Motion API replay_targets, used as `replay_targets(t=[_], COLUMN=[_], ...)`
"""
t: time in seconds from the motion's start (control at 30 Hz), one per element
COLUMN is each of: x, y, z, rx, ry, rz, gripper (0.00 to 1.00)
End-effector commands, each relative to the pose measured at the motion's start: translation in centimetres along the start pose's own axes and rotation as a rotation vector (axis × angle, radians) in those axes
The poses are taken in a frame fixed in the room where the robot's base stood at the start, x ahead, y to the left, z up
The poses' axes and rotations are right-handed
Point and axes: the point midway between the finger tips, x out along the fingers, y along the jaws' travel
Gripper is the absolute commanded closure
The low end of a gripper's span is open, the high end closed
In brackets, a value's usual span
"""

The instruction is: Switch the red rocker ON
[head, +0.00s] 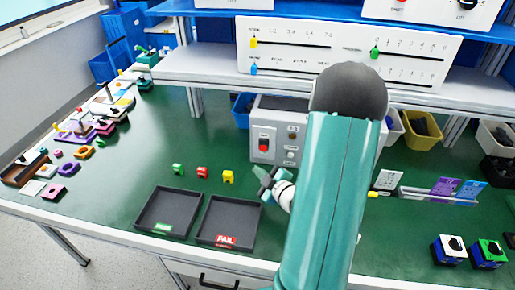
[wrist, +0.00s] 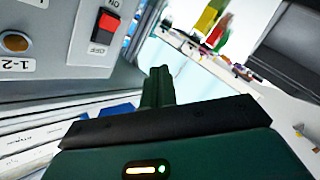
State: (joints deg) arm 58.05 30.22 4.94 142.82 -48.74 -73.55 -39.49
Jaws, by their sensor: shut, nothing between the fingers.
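The red rocker (head: 263,145) sits on the left of the front face of a grey control box (head: 262,157) on the green bench. In the wrist view the red rocker (wrist: 104,25) is at the upper left, between the printed words ON and OFF. My gripper (head: 266,179) is in front of the box, a little below the rocker in the head view and apart from it. In the wrist view my gripper's fingers (wrist: 158,84) are together and empty, with the rocker to their upper left. My teal arm hides the right part of the box.
Two dark trays, one marked FAIL (head: 228,222), lie at the front left of the box. Small green, red (head: 202,172) and yellow cubes lie behind them. A shelf with a white slider panel (head: 345,50) overhangs the box.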

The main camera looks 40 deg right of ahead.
Motion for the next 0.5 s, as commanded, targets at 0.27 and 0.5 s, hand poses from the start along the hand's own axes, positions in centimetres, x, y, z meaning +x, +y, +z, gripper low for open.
replay_targets(t=[0.27,0.5], x=[-0.32,0.34], y=[0.13,0.51], z=[0.2,0.58], rx=[0.001,0.0], ry=[0.004,0.004], rz=[0.004,0.003], gripper=[1.0,1.0])
